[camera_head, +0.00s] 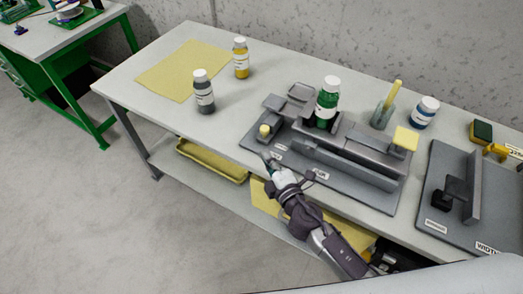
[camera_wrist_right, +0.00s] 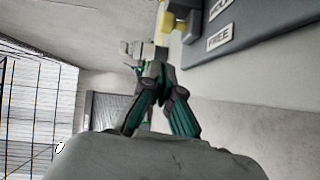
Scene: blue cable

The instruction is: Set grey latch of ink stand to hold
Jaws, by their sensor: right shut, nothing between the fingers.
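The ink stand (camera_head: 385,198) is a dark grey base on the table, with a green ink bottle (camera_head: 326,103) upright in its holder. At its front left corner is a small grey latch part with a pale yellow knob (camera_head: 265,130). The knob also shows in the wrist view (camera_wrist_right: 180,23), near a label reading FREE (camera_wrist_right: 219,37); a second label above it is cut off. My right gripper (camera_head: 268,160) is shut and empty at the stand's front left edge, just in front of the knob. In the wrist view its fingertips (camera_wrist_right: 148,48) are close to the latch; contact is unclear. My left gripper is out of view.
A dark bottle (camera_head: 204,94) and a yellow bottle (camera_head: 240,60) stand left of the ink stand, by a yellow sheet (camera_head: 183,70). A blue-labelled jar (camera_head: 422,113) and a brush holder (camera_head: 382,115) stand behind. Another grey fixture (camera_head: 435,214) is at right. The table's front left is clear.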

